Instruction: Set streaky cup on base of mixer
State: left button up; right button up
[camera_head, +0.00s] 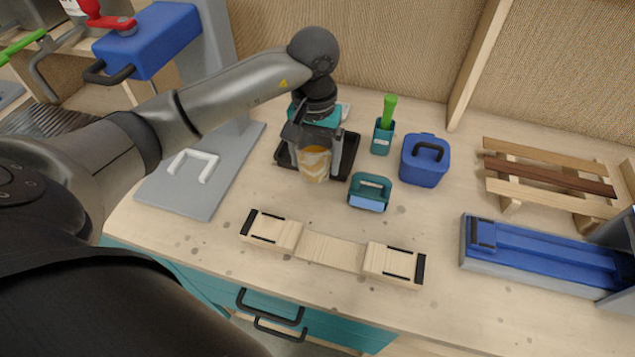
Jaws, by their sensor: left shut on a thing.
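The streaky cup (314,166), orange-brown and white, is upright between the fingers of my left gripper (315,157). That gripper is shut on it, one finger on each side. The cup is at the front of a black tray (350,155); I cannot tell whether it touches the tray or the table. What looks like the mixer stands to the left, with a flat grey base (185,200), a grey column and a blue head (150,40) with a red lever. A white U-shaped piece (194,165) lies on the base. My left arm hides part of the mixer. My right gripper is not in view.
A teal holder (382,137) with a green handle, a blue lidded box (424,160) and a teal handled block (370,193) stand right of the cup. A wooden form (330,251) lies in front. A slatted rack (550,180) and a blue-grey fixture (540,258) are farther right.

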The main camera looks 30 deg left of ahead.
pick_arm(q)
jog(key=shift+f, duration=3.95)
jog(key=shift+f+b, duration=0.15)
jog(key=shift+b, duration=0.3)
jog(key=o, duration=0.8)
